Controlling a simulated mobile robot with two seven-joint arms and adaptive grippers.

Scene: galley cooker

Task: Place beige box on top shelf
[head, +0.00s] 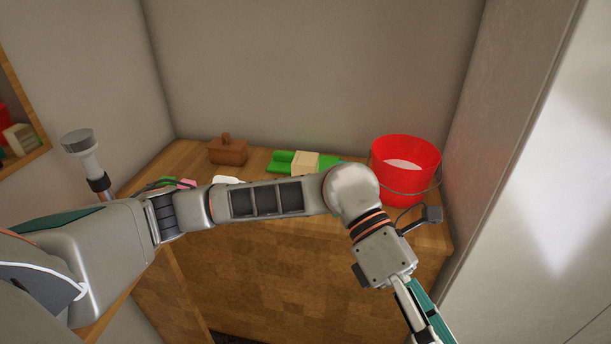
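A small beige box (305,162) sits on the wooden counter at the back, beside or on a flat green object (284,160); I cannot tell which. Another beige box-like item (20,138) stands in a wall shelf opening at the far left. My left arm reaches across the counter from the left. My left gripper (424,318) hangs low at the bottom right, in front of the counter and well away from both beige items. Its fingertips are cut off by the frame edge. A teal strip shows along it, and its opening is unclear. My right gripper is not in view.
A red bucket (408,160) stands at the counter's right end near the side wall. A brown lidded box (228,150) sits at the back left. A pink item (187,183) and a white item (226,180) are partly hidden behind my arm. The wooden counter (190,143) ends in a front edge.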

